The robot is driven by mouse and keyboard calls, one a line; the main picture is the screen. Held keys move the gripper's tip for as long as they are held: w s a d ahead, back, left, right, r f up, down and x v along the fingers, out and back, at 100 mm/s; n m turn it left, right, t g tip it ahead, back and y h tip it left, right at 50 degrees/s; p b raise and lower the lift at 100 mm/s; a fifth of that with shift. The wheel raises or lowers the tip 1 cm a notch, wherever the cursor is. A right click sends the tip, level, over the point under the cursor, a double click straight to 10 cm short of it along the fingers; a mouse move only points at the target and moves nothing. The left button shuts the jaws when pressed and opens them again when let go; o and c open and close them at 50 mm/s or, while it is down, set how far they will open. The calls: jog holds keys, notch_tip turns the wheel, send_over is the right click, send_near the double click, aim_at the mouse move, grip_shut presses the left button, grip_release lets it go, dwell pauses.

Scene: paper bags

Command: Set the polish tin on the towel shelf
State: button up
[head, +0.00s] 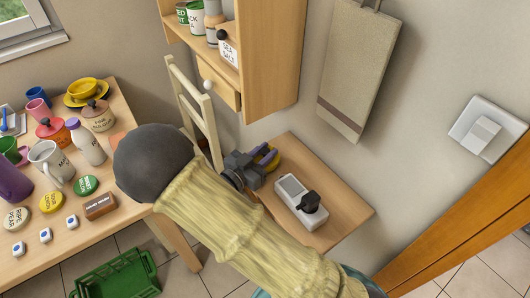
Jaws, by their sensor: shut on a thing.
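My gripper (247,169) is over the back left part of a small wooden wall shelf (347,208). I cannot tell whether the tin touches the shelf. A beige towel (360,65) hangs on the wall above and to the right of this shelf. My arm hides the shelf's front left part.
A white device with a black knob (300,202) stands mid-shelf; the shelf's right end is clear. A pale ladder-like rack (197,110) and wall cabinet (268,55) are behind. The left table (122,222) holds mugs, jars and lidded tins. A green crate (115,277) is on the floor.

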jog(key=shift+f, duration=0.15)
jog(key=o, duration=1)
jog(key=v, duration=1.2)
